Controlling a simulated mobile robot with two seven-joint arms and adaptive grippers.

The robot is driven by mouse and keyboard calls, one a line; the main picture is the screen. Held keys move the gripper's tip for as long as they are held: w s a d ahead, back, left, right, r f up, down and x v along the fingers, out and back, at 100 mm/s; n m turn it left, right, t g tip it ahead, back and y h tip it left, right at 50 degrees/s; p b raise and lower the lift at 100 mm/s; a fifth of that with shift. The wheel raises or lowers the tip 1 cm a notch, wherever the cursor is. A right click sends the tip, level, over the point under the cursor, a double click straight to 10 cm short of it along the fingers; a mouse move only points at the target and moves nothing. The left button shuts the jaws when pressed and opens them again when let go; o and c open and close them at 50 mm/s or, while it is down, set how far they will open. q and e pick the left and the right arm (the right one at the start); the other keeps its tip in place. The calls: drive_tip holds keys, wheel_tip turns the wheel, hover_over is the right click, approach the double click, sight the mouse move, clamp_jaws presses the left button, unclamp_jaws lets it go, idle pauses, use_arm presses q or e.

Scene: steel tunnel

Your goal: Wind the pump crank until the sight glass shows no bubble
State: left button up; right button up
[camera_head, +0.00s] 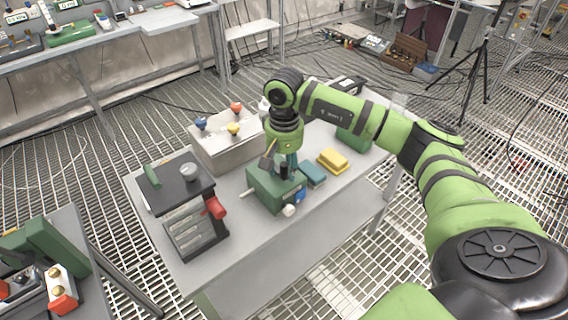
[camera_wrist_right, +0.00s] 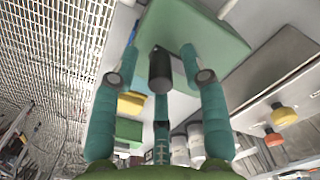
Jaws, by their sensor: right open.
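The pump, a green box (camera_head: 270,188), stands on the grey table below my right gripper (camera_head: 285,165). It fills the top of the right wrist view (camera_wrist_right: 205,35). A dark upright cylindrical knob (camera_wrist_right: 160,70), apparently the crank handle, stands out from it. My right gripper (camera_wrist_right: 160,62) is open, its teal fingers on either side of the knob with gaps visible. A white round fitting (camera_head: 289,210) and a blue one (camera_head: 299,196) are on the pump's front. I cannot tell which part is the sight glass or see a bubble. My left gripper is not in view.
A grey box with coloured knobs (camera_head: 220,150) stands behind the pump. A dark rack with a red handle (camera_head: 190,225) is to the left. The table's front strip (camera_head: 275,245) is clear.

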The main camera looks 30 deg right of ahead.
drive_tip(key=c, duration=0.8)
clamp_jaws()
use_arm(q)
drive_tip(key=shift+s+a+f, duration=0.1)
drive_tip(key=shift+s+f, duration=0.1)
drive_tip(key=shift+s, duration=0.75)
use_arm(e)
drive_tip(key=shift+a, duration=0.1)
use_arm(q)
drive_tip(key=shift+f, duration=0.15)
use_arm(e)
drive_tip(key=shift+m, duration=0.3)
